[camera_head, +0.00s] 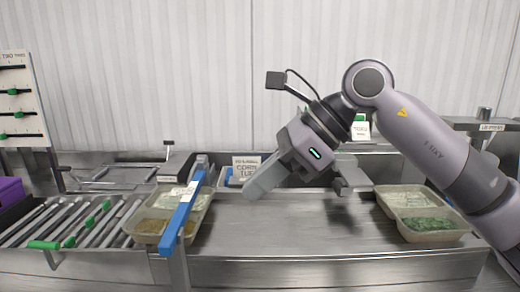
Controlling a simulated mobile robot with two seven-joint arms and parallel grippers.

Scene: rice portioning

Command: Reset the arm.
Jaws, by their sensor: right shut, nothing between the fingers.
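My right arm (430,140) comes in from the right and arches over the steel counter. My right gripper (254,190) is in the middle of the view, tilted down to the left. Its fingers are shut and empty, in front of a labelled sign. It appears to be above the counter, apart from the trays. My left gripper is not in view.
A tray with food (150,226) stands left on the steel counter (290,230), under a blue bar (182,222). Another tray with green food (424,224) stands right. A roller rack (75,222) is at far left. The middle counter is clear.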

